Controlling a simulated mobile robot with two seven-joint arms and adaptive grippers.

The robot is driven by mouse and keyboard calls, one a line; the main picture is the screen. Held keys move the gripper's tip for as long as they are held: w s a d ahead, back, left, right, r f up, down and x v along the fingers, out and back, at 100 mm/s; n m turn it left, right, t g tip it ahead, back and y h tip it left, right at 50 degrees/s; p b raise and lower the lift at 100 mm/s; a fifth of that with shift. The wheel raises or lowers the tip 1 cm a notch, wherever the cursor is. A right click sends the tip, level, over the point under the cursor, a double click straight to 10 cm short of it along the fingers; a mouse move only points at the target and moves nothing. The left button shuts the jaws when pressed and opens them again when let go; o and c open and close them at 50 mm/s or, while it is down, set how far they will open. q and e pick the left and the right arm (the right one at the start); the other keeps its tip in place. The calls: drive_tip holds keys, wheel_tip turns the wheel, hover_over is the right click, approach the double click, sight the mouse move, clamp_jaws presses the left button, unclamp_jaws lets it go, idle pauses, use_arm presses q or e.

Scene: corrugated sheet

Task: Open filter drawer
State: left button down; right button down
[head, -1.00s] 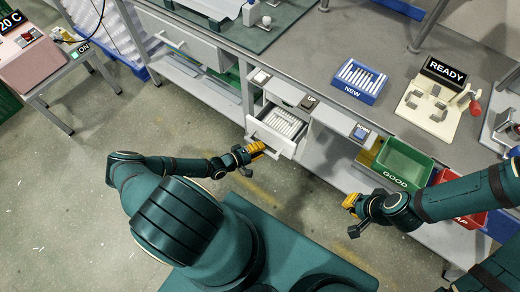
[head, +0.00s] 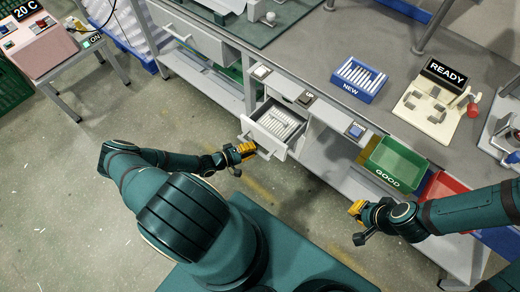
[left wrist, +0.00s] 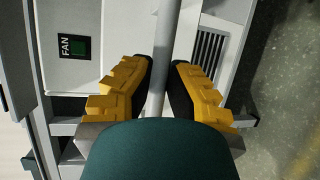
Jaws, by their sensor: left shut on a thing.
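The filter drawer (head: 281,149) juts out from under the bench in the head view, open, with a row of white filters inside and a dark bare strip behind them. Its handle is a grey bar (left wrist: 163,55) in the left wrist view, running between the yellow fingers. My left gripper (head: 248,150) is at the drawer's front, shut on this handle; the wrist view shows its fingers (left wrist: 160,85) on both sides of the bar. My right gripper (head: 357,221) hangs in front of the bench, away from the drawer; its finger opening is unclear.
On the bench are a blue NEW tray (head: 359,82) of filters and a READY fixture (head: 435,108). A green GOOD bin (head: 398,163) and a red bin (head: 443,186) sit at the bench front. A FAN label (left wrist: 73,46) shows beside the handle. Floor before the drawer is clear.

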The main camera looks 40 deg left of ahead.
use_arm(q)
drive_tip(key=s+p, duration=0.2)
drive_tip(key=s, duration=0.6)
drive_tip(key=shift+s+a+f, duration=0.15)
drive_tip(key=shift+a+f, duration=0.05)
drive_tip(key=shift+f, duration=0.05)
drive_tip(key=c, duration=0.9)
unclamp_jaws()
drive_tip(key=shift+r, duration=0.1)
drive_tip(key=shift+a, duration=0.1)
